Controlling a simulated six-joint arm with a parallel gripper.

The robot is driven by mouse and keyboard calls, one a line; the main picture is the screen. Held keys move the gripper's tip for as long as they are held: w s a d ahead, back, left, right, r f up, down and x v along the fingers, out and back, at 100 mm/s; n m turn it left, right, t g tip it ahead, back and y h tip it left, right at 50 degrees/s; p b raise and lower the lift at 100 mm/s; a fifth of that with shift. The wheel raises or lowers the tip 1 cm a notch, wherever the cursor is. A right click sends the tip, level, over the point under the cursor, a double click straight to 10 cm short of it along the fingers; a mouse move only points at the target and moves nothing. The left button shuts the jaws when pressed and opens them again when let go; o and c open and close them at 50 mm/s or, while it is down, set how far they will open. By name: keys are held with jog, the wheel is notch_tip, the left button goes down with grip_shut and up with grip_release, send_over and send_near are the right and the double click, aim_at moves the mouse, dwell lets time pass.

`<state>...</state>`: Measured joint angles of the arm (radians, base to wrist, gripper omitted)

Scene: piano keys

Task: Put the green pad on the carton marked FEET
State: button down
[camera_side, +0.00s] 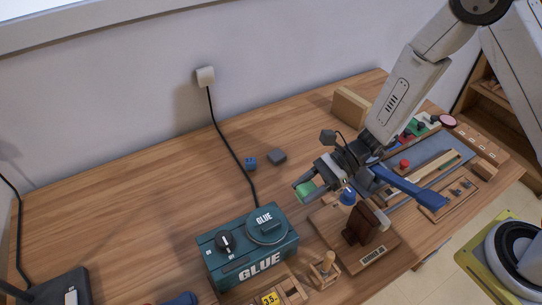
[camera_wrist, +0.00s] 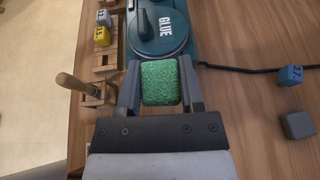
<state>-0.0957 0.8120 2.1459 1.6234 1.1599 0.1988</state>
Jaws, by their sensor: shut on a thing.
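My gripper (camera_side: 308,184) is shut on the green pad (camera_side: 305,190). The wrist view shows the textured pad (camera_wrist: 160,84) squarely between the two fingers, with one finger on each side. In the side view the pad appears held above the wooden table, behind and to the right of the teal glue box. I cannot read FEET on anything in either view, so I cannot tell where that carton is. A plain tan block (camera_side: 350,106) stands at the back of the table, with no marking visible.
The teal GLUE box (camera_side: 248,249) stands in front, its black cable (camera_side: 228,142) running to the wall. A blue cube (camera_side: 250,163) and a grey block (camera_side: 277,156) lie nearby. A wooden jig (camera_side: 372,250) and several tools crowd the right. The table's left is largely clear.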

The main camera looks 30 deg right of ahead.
jog(key=w+d+r+m+t+h, duration=0.2)
jog(key=w+d+r+m+t, duration=0.1)
jog(key=d, duration=0.8)
jog(key=w+d+r+m+t+h, duration=0.3)
jog(key=w+d+m+t, duration=0.2)
jog(key=d, duration=0.7)
jog(key=w+d+r+m+t+h, duration=0.3)
jog(key=w+d+m+t, duration=0.1)
jog(key=d, duration=0.7)
jog(key=shift+w+d+r+m, duration=0.35)
jog(key=shift+w+r+m, duration=0.1)
jog(key=shift+m, duration=0.15)
jog(key=shift+w+f, duration=0.1)
send_over(355, 97)
jog(key=f, duration=0.5)
jog(key=s+f, duration=0.1)
jog(key=f, duration=0.2)
jog(key=shift+f, duration=0.2)
jog(key=shift+w+f, duration=0.45)
jog(key=shift+w, duration=0.05)
jog(key=shift+f, duration=0.15)
